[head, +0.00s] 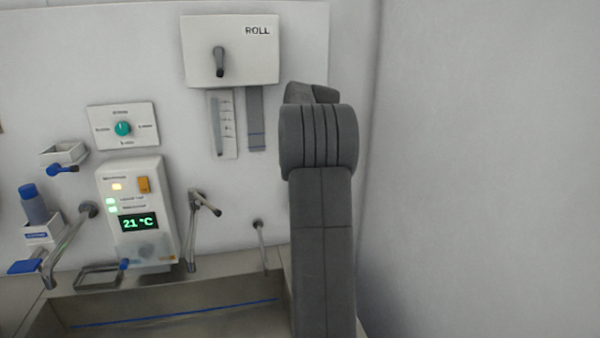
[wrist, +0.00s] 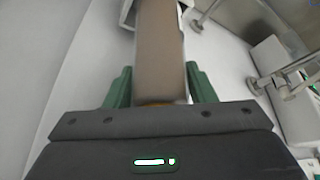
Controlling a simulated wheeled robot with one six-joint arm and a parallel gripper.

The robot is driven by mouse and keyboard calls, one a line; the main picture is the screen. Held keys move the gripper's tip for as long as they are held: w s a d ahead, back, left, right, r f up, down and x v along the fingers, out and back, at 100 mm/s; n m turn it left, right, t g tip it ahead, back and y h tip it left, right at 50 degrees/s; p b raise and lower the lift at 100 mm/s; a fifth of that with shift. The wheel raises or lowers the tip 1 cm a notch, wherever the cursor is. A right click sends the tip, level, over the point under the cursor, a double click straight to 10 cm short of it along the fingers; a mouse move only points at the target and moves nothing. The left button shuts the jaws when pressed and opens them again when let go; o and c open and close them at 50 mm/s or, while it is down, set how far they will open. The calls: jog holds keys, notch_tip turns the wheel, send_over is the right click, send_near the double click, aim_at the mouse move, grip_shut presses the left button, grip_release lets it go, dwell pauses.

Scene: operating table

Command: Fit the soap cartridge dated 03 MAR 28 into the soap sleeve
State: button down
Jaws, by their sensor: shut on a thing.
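My gripper (wrist: 158,88) is shut on a tan-brown block-like thing, probably the soap cartridge (wrist: 160,45), with one green finger on each side of it. It points away from the gripper toward the top of the wrist view. No date can be read on the side that shows. Its far end reaches the top edge by a pale-edged thing (wrist: 128,14), which may be the soap sleeve; I cannot tell whether they touch or the end is inside. In the head view my arm hides the gripper and the held thing.
In the head view a white ROLL box (head: 231,50) is on the wall left of my arm. A panel reading 21 °C (head: 138,222), metal taps (head: 192,230) and a blue bottle (head: 34,204) are further left, above a steel basin (head: 180,300). The right wall is bare.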

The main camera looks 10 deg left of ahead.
jog(key=f, duration=0.3)
jog(key=shift+s+d+f, duration=0.25)
jog(key=shift+s+d, duration=0.15)
jog(key=c, duration=0.8)
grip_release()
jog(key=shift+d, duration=0.15)
jog(key=shift+o, duration=0.9)
jog(key=shift+w+d+f, duration=0.15)
jog(key=shift+w+f, duration=0.15)
jog(key=shift+w, duration=0.3)
jog(key=shift+s+r, duration=0.4)
jog(key=shift+r, duration=0.3)
jog(key=v, duration=1.1)
jog(key=shift+w+r+b, duration=0.2)
jog(key=shift+r+b, duration=0.1)
